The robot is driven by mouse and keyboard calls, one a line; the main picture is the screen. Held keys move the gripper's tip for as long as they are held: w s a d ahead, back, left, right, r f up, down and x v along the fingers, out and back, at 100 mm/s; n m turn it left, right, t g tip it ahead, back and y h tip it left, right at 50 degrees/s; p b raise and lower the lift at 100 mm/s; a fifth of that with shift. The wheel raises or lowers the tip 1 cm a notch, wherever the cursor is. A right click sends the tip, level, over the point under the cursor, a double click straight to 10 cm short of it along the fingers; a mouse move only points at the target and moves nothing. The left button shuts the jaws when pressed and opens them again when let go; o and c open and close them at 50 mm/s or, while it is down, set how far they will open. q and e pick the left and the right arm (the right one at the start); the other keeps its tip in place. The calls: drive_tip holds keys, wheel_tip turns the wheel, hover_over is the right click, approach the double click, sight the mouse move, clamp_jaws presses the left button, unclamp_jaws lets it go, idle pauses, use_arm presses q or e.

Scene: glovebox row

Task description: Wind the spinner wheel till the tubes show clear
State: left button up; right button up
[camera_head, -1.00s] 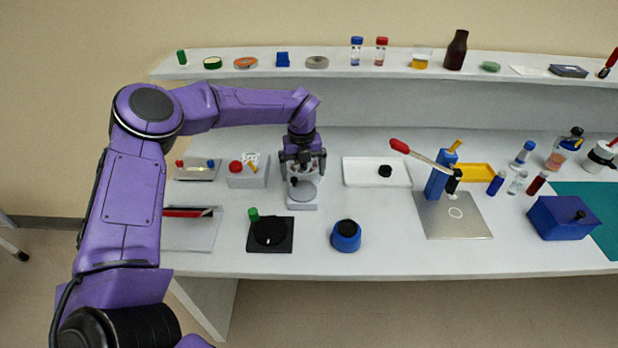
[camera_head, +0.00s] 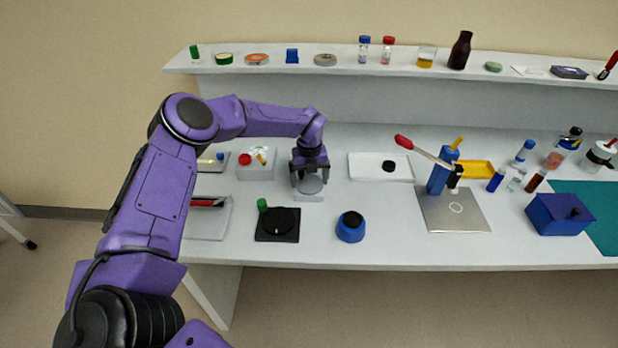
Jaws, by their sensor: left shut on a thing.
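A small grey unit (camera_head: 309,196) with a round pale disc (camera_head: 311,184) stands on the bench left of centre; it looks like the spinner with its wheel. My left gripper (camera_head: 309,173) points down over the back of the disc and is shut on a small part there, likely the wheel's handle. The jaws and wrist hide that part and the back of the unit. I cannot make out the spinner's tubes or whether they are clear. My right gripper is not in view.
A black square plate with a dial (camera_head: 278,225) and a blue pot (camera_head: 350,228) stand in front. A switch box (camera_head: 256,163) is at the left, a white tray (camera_head: 367,171) at the right. The raised shelf (camera_head: 400,71) runs behind. Bare bench separates these.

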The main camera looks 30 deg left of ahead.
use_arm(q)
drive_tip(key=shift+a+f+m+b, duration=0.1)
drive_tip(key=shift+f+m+b, duration=0.05)
drive_tip(key=shift+m+b, duration=1.2)
drive_tip(key=shift+m, duration=0.45)
drive_tip(key=shift+m+b, duration=0.45)
drive_tip(key=shift+m, duration=0.75)
drive_tip(key=shift+m+b, duration=0.3)
drive_tip(key=shift+m, duration=1.1)
drive_tip(key=o, duration=0.7)
drive_tip(key=shift+o, duration=0.3)
drive_tip(key=shift+w, duration=0.1)
